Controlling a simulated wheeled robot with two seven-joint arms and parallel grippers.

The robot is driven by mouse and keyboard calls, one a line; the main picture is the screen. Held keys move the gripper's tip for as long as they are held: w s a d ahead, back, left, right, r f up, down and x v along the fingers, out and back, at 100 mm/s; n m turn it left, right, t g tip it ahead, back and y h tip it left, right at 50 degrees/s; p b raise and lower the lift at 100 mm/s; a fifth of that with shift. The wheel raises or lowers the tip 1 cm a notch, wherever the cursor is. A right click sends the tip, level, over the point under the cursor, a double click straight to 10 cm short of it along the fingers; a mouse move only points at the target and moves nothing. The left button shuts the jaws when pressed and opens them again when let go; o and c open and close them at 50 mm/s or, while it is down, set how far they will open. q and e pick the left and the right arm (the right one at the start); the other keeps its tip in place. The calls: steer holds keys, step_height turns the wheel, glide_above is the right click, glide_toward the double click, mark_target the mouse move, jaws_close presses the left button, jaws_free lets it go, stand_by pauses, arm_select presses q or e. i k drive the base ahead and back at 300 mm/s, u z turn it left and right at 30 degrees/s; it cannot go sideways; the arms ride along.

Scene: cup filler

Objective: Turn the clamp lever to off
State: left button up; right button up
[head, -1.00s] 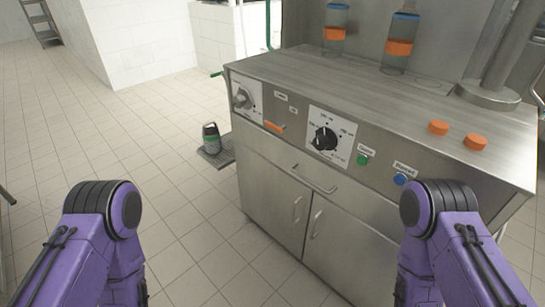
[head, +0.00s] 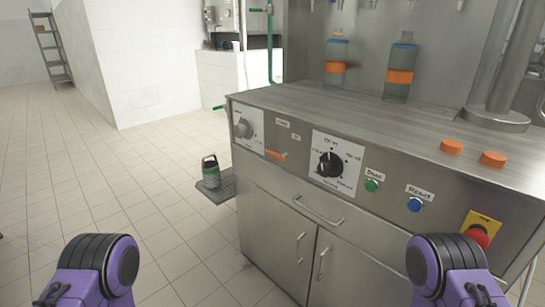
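The clamp lever looks to be the small orange-handled lever (head: 275,155) on the front panel of the steel filling machine (head: 300,200). It sits below two small labels, too small to read, between a grey knob (head: 243,128) and a black dial (head: 330,164). Its handle lies nearly level, tilted slightly down to the right. My two purple arms show at the bottom left and bottom right, well short of the panel. Neither gripper is in the frame.
A green button (head: 372,185), a blue button (head: 414,204) and a red emergency stop (head: 478,236) are on the panel. Bottles with orange bands (head: 400,76) and orange caps (head: 452,146) stand on top. A grey-green container (head: 210,172) stands left. Floor ahead is clear.

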mark_target(282, 158)
steer(key=z, duration=2.15)
steer(key=k, duration=0.85)
steer(key=u, duration=0.75)
steer(key=i, duration=0.55)
steer(key=u, duration=0.05)
